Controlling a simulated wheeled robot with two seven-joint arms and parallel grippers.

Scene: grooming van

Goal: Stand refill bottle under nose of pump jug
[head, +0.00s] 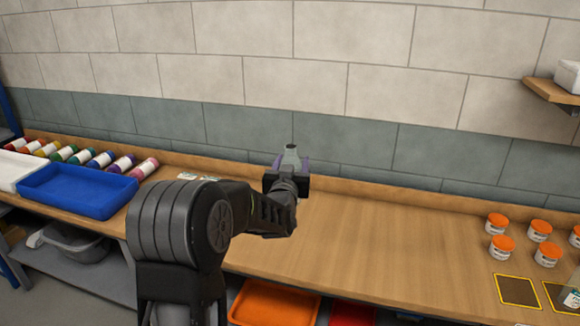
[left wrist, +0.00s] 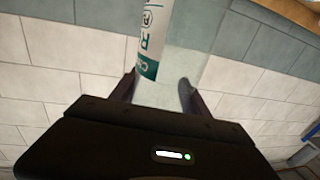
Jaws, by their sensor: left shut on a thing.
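My left gripper (head: 288,170) is shut on a pale, translucent bottle (head: 291,154), likely the refill bottle, above the wooden bench. In the left wrist view, the bottle (left wrist: 190,45) stands between the two fingers (left wrist: 157,95), with a white and teal label (left wrist: 151,40) on one side. The arm and gripper hide the bottle's lower part in the head view. I see no pump jug in either view. My right gripper is not in view.
The bench (head: 370,240) is clear right of my arm. Several orange-lidded jars (head: 501,246) and a yellow-edged dark square (head: 517,290) are at the right. A blue tray (head: 78,192) and several coloured bottles (head: 100,160) lie at the left. A shelf (head: 553,94) juts out upper right.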

